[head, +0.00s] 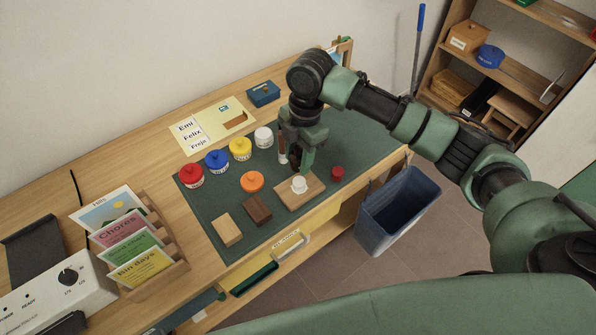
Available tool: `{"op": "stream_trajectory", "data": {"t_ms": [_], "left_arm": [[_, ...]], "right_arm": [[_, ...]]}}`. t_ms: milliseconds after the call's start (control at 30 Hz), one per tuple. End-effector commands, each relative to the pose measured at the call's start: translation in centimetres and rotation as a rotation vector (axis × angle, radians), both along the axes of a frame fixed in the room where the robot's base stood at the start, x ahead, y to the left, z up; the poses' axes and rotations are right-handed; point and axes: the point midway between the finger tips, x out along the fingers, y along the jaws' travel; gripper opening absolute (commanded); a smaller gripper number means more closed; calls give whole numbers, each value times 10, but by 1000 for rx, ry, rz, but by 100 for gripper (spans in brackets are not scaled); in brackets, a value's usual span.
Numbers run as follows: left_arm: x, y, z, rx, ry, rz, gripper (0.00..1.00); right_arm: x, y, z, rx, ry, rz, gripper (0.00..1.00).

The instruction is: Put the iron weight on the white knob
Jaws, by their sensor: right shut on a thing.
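The white knob (299,184) stands upright on a flat wooden board (287,200) near the front edge of the green mat. My right gripper (295,162) points down just behind and above the knob. It is shut on a small dark thing, which looks like the iron weight (295,155); the fingers hide most of it. The dark thing appears apart from the knob. My left gripper is not in view.
A light block (227,230), a dark brown block (257,210) and a small red cylinder (337,172) flank the board. A blue bin (398,210) stands below the desk.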

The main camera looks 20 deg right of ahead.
Motion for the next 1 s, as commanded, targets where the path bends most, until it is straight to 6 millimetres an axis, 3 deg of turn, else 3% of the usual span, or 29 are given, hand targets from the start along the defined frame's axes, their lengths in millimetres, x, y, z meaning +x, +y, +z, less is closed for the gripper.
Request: {"op": "stream_trajectory", "data": {"t_ms": [600,967,1000], "left_arm": [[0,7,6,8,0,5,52],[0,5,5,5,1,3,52],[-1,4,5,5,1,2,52]], "right_arm": [[1,0,-66,1,-2,0,0],[0,0,-70,1,-2,1,0],[0,0,-70,-1,-1,1,52]]}}
